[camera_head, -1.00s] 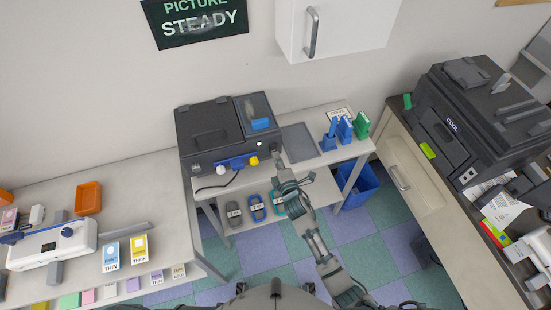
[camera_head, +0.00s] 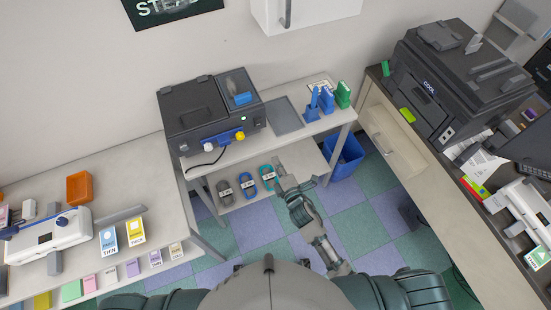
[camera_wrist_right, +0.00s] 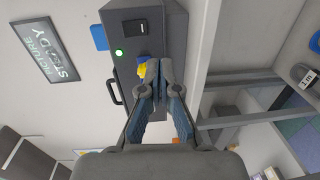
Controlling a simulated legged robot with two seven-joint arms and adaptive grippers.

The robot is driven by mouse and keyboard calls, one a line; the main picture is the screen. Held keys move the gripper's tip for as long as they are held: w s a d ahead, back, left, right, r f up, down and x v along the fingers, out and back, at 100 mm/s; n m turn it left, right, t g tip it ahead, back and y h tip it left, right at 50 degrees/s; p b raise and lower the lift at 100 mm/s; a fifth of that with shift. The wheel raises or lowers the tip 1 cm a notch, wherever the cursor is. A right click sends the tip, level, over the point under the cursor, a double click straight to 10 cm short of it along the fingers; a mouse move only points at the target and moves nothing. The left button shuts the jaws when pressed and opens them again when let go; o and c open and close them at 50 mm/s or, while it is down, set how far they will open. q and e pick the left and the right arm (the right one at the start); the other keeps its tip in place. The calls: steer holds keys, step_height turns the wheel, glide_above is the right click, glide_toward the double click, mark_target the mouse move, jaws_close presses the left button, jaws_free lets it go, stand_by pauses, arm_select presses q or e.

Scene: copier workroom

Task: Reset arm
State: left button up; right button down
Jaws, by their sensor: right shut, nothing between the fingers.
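My right gripper (camera_head: 277,169) is shut and empty. In the head view it is in front of the shelved table, near the lower shelf's teal coil. In the wrist view its closed fingertips (camera_wrist_right: 161,68) point at the side of a dark grey machine with a green light (camera_wrist_right: 119,53) and a black switch (camera_wrist_right: 136,32). A yellow knob (camera_wrist_right: 145,68) is partly hidden behind the fingers. The whole machine (camera_head: 205,110) stands on the table, with white and yellow knobs and a blue strip at its front. My left gripper is not in view.
The grey tray (camera_head: 283,117) and blue and green holders (camera_head: 343,95) are right of the machine. Looped coils (camera_head: 248,183) lie on the lower shelf. A blue bin (camera_head: 346,158) stands on the floor. A copier (camera_head: 450,85) is on the right counter.

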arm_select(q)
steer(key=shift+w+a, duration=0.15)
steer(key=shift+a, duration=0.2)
arm_select(e)
steer(key=shift+a, duration=0.5)
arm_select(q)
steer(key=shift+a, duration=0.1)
